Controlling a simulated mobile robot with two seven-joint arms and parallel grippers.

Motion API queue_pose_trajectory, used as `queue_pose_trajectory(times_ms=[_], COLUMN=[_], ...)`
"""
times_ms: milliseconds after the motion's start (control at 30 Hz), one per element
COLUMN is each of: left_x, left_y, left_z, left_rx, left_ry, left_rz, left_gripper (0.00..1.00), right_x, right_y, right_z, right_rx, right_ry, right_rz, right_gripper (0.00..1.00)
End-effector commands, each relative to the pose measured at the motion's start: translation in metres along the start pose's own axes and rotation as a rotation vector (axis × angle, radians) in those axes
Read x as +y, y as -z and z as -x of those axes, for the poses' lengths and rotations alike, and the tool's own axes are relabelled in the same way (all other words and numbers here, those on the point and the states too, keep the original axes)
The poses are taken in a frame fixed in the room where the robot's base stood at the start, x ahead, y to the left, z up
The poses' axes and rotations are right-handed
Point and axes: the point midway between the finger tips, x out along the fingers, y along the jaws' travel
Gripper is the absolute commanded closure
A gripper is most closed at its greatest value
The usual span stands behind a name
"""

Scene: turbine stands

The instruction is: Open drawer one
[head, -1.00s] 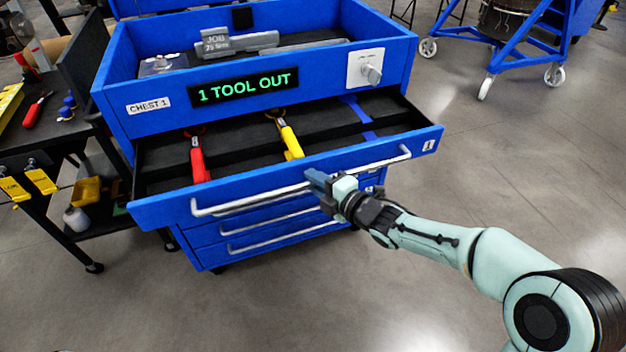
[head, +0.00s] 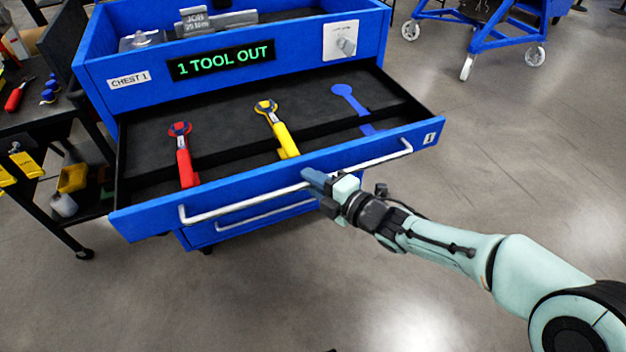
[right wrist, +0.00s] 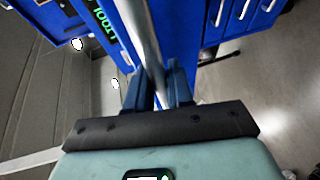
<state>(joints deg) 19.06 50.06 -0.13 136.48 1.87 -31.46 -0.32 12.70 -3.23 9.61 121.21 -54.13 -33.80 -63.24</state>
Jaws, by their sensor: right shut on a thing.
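Drawer one (head: 285,183) is the top drawer of the blue chest marked CHEST 1 (head: 127,78) and stands well open. It has a "1" label at its right end and a long silver handle (head: 240,205). My right gripper (head: 318,181) is shut on this handle near its middle. In the right wrist view, the handle bar (right wrist: 143,45) runs between the fingers of the right gripper (right wrist: 158,88). In the drawer lie a red-handled tool (head: 184,160) and a yellow-handled tool (head: 280,132). A blue tool-shaped recess (head: 350,103) at the right is empty. My left gripper is not in view.
A display on the chest (head: 220,64) reads "1 TOOL OUT". A knob panel (head: 341,41) is to its right. A black workbench (head: 50,120) with tools stands at the left. A blue wheeled stand (head: 480,35) is at the back right. The floor at the right is clear.

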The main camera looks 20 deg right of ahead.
Motion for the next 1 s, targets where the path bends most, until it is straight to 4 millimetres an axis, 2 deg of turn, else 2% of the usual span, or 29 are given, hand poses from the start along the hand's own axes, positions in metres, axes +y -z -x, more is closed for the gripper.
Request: queue_pose_trajectory(times_ms=[133,167,200,500,633,767,1000], left_x=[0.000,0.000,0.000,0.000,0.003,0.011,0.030], left_y=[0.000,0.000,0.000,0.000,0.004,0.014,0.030], left_z=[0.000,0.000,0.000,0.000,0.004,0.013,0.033], left_rx=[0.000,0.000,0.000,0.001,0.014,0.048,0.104], left_ry=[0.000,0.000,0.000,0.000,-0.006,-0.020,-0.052], left_rz=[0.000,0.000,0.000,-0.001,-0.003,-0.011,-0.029], left_gripper=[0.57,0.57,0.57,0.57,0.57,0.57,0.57], right_x=[0.000,0.000,0.000,0.000,0.001,0.003,0.003], right_y=[-0.001,-0.001,-0.001,0.000,-0.001,0.000,0.000], right_z=[0.000,0.000,0.000,0.001,0.010,0.034,0.089], right_rx=[-0.001,-0.001,-0.001,-0.001,-0.002,-0.004,-0.004], right_ry=[0.000,0.000,0.000,0.000,-0.001,-0.001,-0.001], right_rz=[-0.001,-0.001,-0.001,0.000,0.000,0.001,0.001], right_gripper=[1.00,0.69,0.58,0.58,0.58,0.58,0.58])
